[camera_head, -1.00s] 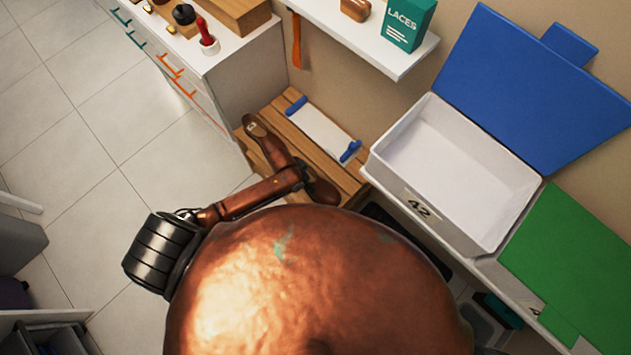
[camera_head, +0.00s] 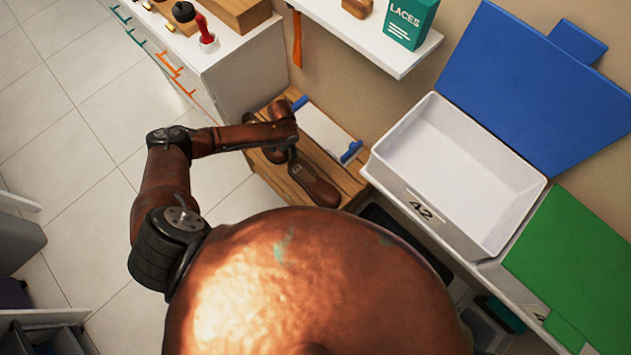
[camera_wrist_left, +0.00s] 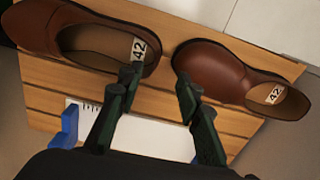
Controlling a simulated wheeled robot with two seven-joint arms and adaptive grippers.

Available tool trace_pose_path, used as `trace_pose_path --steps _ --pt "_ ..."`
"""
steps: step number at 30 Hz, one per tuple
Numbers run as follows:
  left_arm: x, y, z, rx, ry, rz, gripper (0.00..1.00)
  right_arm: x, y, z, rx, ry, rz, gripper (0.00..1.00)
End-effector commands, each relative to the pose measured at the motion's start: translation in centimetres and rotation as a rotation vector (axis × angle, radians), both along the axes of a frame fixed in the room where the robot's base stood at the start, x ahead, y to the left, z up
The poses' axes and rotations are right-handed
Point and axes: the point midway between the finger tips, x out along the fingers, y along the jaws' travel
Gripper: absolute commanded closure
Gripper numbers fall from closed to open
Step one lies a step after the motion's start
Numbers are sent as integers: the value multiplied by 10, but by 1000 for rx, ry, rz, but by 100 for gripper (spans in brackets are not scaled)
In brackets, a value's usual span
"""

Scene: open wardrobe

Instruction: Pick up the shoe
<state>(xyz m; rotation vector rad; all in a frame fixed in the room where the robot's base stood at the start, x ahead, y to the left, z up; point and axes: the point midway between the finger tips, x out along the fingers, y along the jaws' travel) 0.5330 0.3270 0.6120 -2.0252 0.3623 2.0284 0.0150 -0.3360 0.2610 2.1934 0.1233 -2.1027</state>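Two brown leather shoes lie on a slatted wooden bench (camera_head: 357,182). One shoe (camera_head: 316,187) shows clearly in the head view. The other shoe (camera_head: 272,152) is partly hidden by my left arm. In the left wrist view one shoe (camera_wrist_left: 75,40) is upper left and the other shoe (camera_wrist_left: 225,75) is at right, each with a "42" label inside. My left gripper (camera_wrist_left: 159,82) is open and empty, its dark fingers spread apart. Its left fingertip overlaps the end of the left shoe and its right fingertip overlaps the right shoe's toe; contact cannot be told. My right gripper is out of view.
A white board with blue ends (camera_head: 325,130) lies on the bench beside the shoes. An open white box (camera_head: 420,208) marked 42, with a blue lid (camera_head: 530,80), stands at right. A drawer cabinet (camera_head: 245,65) and a shelf (camera_head: 350,35) border the bench.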

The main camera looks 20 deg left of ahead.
Motion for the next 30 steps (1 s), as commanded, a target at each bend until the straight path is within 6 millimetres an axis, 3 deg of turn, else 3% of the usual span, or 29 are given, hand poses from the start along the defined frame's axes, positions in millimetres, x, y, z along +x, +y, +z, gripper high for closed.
trace_pose_path --steps 16,24,30 --pt "-5 -6 -65 -1 1 -3 67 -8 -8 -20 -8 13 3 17" --pt "-4 -7 -68 -2 -2 -3 67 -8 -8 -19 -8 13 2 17" --pt "-5 -6 -68 -1 -1 -3 81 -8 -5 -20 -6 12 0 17"
